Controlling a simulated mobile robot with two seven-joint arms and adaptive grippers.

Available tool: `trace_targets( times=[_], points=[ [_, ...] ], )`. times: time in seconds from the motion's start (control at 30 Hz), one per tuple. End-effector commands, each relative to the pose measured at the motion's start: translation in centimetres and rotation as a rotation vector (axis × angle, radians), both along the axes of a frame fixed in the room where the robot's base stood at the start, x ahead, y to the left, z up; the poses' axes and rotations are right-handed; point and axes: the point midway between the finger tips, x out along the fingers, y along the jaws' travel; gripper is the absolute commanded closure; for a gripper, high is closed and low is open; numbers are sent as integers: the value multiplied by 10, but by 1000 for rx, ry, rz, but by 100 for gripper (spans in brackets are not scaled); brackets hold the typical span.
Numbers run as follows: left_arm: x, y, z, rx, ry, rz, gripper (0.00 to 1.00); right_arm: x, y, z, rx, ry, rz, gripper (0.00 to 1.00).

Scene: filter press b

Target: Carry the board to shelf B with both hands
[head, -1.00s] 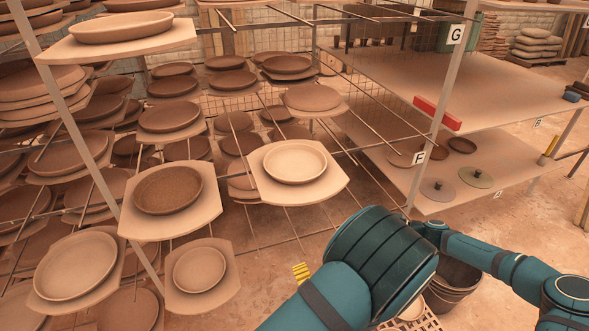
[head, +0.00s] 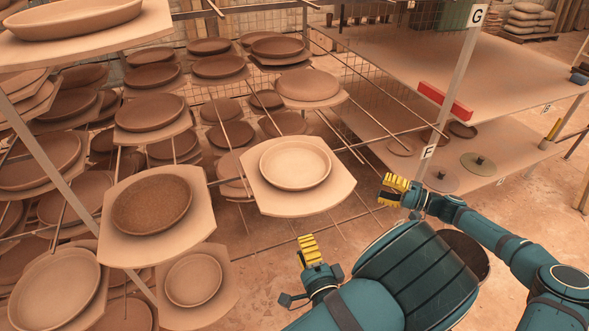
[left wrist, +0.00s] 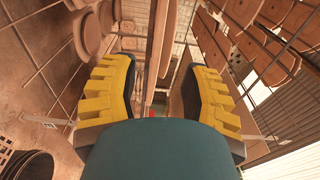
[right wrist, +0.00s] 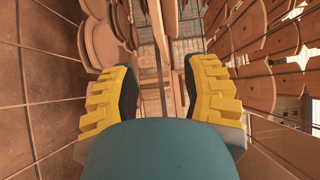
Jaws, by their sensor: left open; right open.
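A pale board (head: 322,200) with a round, rimmed clay dish (head: 295,165) on it rests on the rack in the middle of the head view. My left gripper (head: 309,250) is open and empty, below the board's near edge and apart from it. My right gripper (head: 394,188) is open and empty, to the right of the board with a gap between. Both pairs of yellow fingers stand apart in the left wrist view (left wrist: 160,95) and the right wrist view (right wrist: 160,95). Shelf B (head: 425,62), the upper shelf on the right, carries a small label (head: 547,107) near its front edge.
The lower shelf holds several discs (head: 479,163). Other loaded boards (head: 157,205) crowd the left.

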Motion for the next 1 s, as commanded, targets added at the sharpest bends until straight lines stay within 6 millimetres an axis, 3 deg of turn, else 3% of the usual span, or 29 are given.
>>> trace_targets(
  times=[0.27, 0.7, 1.0],
  points=[
    [16, 6, 0, -1, 0, 3, 54, 8, 16, 0, 0, -1, 3, 54],
    [89, 31, 0, -2, -1, 3, 54, 41, 86, 0, 1, 0, 2, 54],
    [124, 43, 0, -1, 1, 1, 54, 58, 118, 0, -1, 0, 0, 54]
  ],
)
